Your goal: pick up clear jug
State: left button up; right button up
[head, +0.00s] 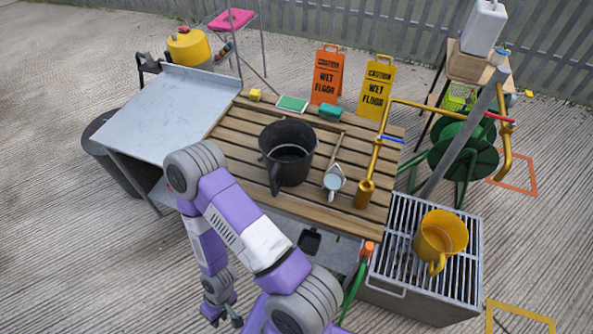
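A yellow jug (440,237) sits on a metal grate (402,235). Orange (328,76) and yellow (376,88) signs stand at the back. A grey tabletop (170,118) is at the left.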

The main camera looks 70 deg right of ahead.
aim_at(334, 179)
jog(key=i, duration=1.2)
jog(key=z, duration=1.95)
